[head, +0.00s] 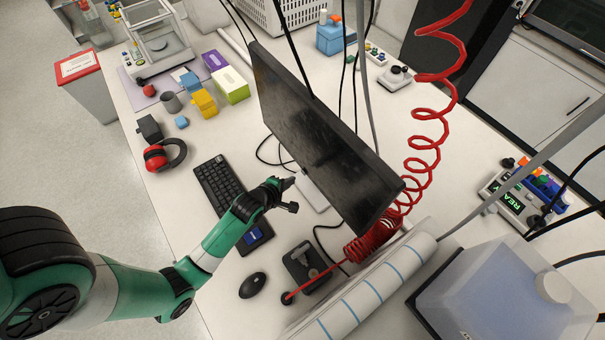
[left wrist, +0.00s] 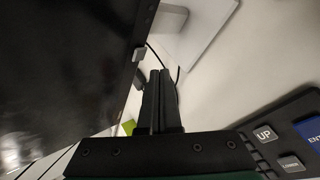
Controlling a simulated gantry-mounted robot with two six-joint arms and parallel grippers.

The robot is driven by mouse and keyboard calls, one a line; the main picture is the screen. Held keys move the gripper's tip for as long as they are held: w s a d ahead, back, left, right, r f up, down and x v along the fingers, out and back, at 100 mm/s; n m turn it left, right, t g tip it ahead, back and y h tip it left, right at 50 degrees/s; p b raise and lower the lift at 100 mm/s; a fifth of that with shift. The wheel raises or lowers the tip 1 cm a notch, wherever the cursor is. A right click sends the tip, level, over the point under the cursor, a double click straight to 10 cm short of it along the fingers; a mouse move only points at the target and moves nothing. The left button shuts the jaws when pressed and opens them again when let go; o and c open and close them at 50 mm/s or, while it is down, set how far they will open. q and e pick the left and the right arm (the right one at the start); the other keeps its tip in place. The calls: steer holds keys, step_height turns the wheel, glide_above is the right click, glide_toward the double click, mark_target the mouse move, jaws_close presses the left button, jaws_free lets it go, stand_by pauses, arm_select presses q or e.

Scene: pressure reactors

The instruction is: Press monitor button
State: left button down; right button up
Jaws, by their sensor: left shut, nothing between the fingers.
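The black monitor (head: 305,120) stands tilted in the picture on the table, with its screen dark. A small grey button (left wrist: 139,54) sits on the monitor's lower edge in the left wrist view. My left gripper (head: 291,182) is shut and empty, just below that lower edge in the head view. In the left wrist view its fingers (left wrist: 160,74) lie together, pointing up beside the monitor's edge. The button appears close to the fingertips, a little to their upper left; I see no clear contact. My right gripper is not in view.
A keyboard (head: 218,186) lies left of my left gripper, partly under my forearm. The monitor's pale stand base (head: 312,194) is right of the fingertips. A mouse (head: 253,285), a black device (head: 303,266) and a red coiled hose (head: 424,150) are nearby.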

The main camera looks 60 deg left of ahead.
arm_select(q)
steer(key=shift+w+a, duration=0.1)
steer(key=shift+w, duration=0.6)
steer(key=shift+w, duration=0.1)
stand_by(1.5)
steer(key=shift+w, duration=0.3)
steer(key=shift+w+a+b, duration=0.1)
steer(key=shift+w+b, duration=0.2)
steer(key=shift+w, duration=0.05)
stand_by(0.5)
steer(key=shift+s, duration=0.1)
steer(key=shift+s+p, duration=0.45)
steer(key=shift+s, duration=0.2)
